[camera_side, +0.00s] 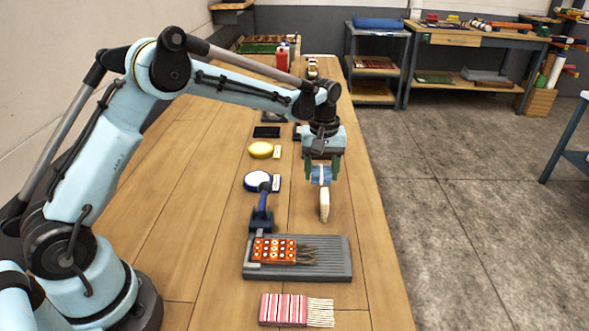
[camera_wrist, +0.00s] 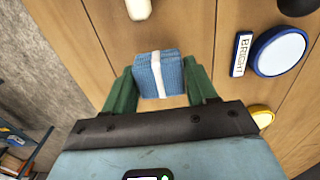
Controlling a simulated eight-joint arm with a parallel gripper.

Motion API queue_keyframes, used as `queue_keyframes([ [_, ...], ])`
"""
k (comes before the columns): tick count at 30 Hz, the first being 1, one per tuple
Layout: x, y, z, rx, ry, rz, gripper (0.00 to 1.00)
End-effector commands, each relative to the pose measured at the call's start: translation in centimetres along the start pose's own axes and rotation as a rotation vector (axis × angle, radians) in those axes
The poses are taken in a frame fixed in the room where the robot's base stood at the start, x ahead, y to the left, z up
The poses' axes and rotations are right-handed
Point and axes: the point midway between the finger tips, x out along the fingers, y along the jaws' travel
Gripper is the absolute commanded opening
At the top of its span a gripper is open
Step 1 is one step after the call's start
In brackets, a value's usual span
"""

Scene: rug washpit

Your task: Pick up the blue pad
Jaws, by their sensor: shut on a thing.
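The blue pad (camera_wrist: 148,76) is ribbed, with a white band around its middle. It sits between the two green fingers of my gripper (camera_wrist: 160,70) in the wrist view, and the gripper is shut on it. In the side view the pad (camera_side: 316,173) shows at the tips of my gripper (camera_side: 322,170), which points down over the right part of the wooden table. The pad appears to be above the table, but the exact gap is hard to tell.
A cream object (camera_side: 324,206) is close below the pad. A blue-rimmed dish (camera_side: 257,181) with a "BRIGHT" label (camera_wrist: 242,54) and a yellow dish (camera_side: 261,150) lie left. A grey ribbed tray (camera_side: 330,262) with a patterned rug piece and a striped rug (camera_side: 283,309) are nearer.

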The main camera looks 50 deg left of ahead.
Motion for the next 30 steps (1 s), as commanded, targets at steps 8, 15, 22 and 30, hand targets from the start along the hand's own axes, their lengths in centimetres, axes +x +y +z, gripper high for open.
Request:
queue_keyframes([
  [8,-3.9,1.4,5.3,0.005,0.0,0.0,0.28],
  [15,-6.2,2.4,9.0,0.003,0.0,0.0,0.28],
  [22,-7.4,3.0,10.9,0.002,0.0,0.0,0.28],
  [30,-7.6,3.1,11.3,-0.001,0.0,0.0,0.28],
])
